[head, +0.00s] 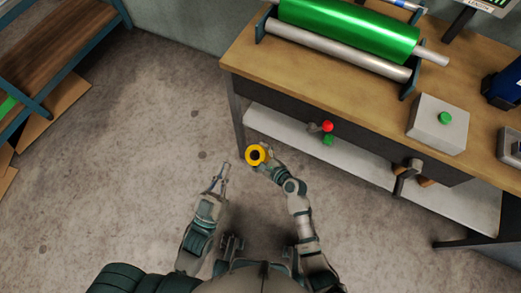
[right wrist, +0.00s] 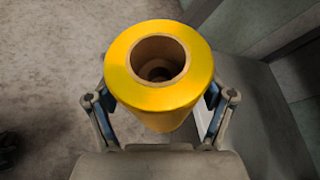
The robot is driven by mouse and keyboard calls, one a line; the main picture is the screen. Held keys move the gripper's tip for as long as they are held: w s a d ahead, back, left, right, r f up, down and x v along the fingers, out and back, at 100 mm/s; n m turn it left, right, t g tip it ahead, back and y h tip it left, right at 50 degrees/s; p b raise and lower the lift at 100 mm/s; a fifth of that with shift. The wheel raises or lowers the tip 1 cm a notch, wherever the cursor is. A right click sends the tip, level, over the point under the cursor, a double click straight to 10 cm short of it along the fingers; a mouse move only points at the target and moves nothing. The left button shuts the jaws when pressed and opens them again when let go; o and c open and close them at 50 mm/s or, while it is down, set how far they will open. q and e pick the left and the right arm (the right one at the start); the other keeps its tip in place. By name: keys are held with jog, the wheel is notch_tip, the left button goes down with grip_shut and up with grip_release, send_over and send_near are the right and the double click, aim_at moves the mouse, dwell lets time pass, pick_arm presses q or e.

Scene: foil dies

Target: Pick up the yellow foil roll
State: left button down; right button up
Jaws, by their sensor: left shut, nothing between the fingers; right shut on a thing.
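The yellow foil roll (head: 247,157) is held in front of me, left of the workbench. My right gripper (head: 263,156) is shut on the roll. In the right wrist view the roll (right wrist: 160,100) stands end-on between the two fingers of my right gripper (right wrist: 160,112), one at each side, and its fingertips are hidden behind it. My left gripper (head: 222,168) is shut and empty over the floor, left of the roll and apart from it.
The wooden workbench (head: 250,68) at the right carries a large green roll (head: 350,30) on a stand and a grey box (head: 438,122) with a green button. Red and green knobs (head: 327,127) stick out at its front. A shelf (head: 72,40) stands upper left. The floor between is clear.

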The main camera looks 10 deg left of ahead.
jog(key=shift+w+r+p, duration=0.1)
jog(key=shift+r+p, duration=0.1)
jog(key=shift+p, duration=0.1)
jog(key=m+g+p, duration=0.1)
jog(key=p, duration=0.2)
jog(key=shift+r, duration=0.1)
jog(key=m+g+p, duration=0.2)
jog(key=p, duration=0.1)
jog(key=shift+f, duration=0.2)
pick_arm(q)
jog(key=s+a+f+g+y, duration=0.1)
jog(key=s+a+f+g, duration=0.1)
jog(key=f+g, duration=0.5)
jog(key=s+a+f+g+y, duration=0.2)
jog(key=s+f+g, duration=0.2)
jog(key=f+g, duration=0.2)
notch_tip(320, 180, down, 2)
jog(key=shift+f+g, duration=0.15)
jog(key=shift+g, duration=0.25)
jog(key=shift+d, duration=0.1)
